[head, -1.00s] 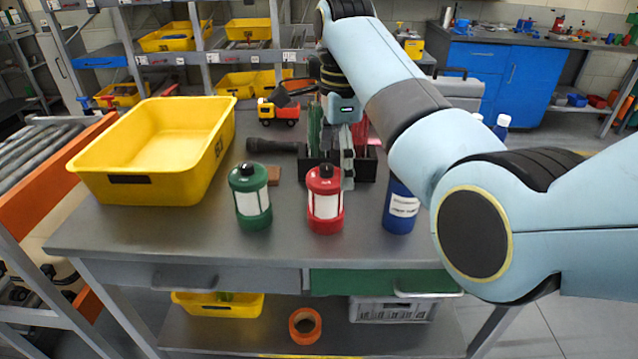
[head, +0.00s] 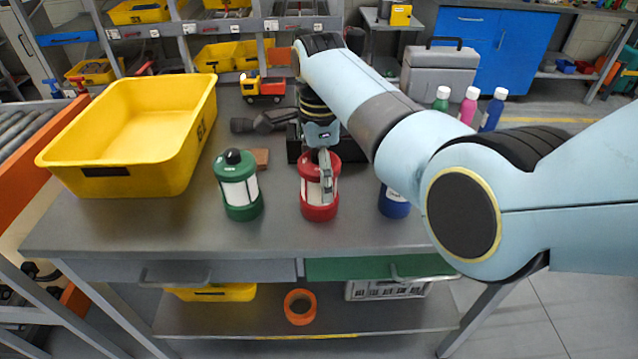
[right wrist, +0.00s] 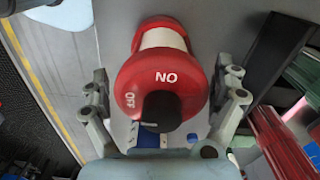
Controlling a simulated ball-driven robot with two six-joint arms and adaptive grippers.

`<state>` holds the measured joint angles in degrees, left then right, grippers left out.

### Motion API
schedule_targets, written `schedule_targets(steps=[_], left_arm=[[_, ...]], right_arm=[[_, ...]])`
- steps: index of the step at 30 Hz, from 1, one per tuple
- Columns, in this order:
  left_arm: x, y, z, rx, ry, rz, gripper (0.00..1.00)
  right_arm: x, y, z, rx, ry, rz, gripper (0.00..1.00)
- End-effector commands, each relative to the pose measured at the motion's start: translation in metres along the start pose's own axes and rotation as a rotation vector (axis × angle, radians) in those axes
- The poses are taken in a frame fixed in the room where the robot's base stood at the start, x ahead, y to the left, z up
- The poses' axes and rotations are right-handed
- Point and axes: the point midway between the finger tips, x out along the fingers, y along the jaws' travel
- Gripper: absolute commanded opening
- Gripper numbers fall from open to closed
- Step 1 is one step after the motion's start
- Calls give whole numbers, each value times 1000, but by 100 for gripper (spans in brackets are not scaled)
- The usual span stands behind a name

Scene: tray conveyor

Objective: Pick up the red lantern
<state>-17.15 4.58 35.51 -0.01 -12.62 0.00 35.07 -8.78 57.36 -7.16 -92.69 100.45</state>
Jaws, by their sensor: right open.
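The red lantern (head: 318,206) stands upright on the grey workbench (head: 275,233), right of the green lantern (head: 239,186). My right gripper (head: 326,172) is at the red lantern's upper part and hides some of it in the head view. In the right wrist view, the red lantern (right wrist: 165,80) shows its red cap with white lettering and a black knob. It lies between the two spread fingers of my right gripper (right wrist: 163,100), with a gap visible on each side. My left gripper is not in view.
A yellow bin (head: 140,135) stands on the bench's left. A black flashlight (head: 262,121), a toy truck (head: 263,88) and a dark organizer (head: 350,153) lie behind the lanterns. A blue container (head: 394,205) stands close on the right, partly hidden by my arm.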

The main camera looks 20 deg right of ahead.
Motion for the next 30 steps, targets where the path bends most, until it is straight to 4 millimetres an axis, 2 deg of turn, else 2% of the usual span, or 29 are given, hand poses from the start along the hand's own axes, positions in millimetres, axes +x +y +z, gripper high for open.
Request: schedule_targets(steps=[4,11,24,30], left_arm=[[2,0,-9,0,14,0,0],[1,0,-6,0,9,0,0],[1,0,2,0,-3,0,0],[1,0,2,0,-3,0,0]], right_arm=[[14,-1,-1,1,0,-1,96],[15,-1,-1,1,0,-2,96],[15,-1,-1,1,0,-1,39],[15,-1,-1,1,0,-2,33]])
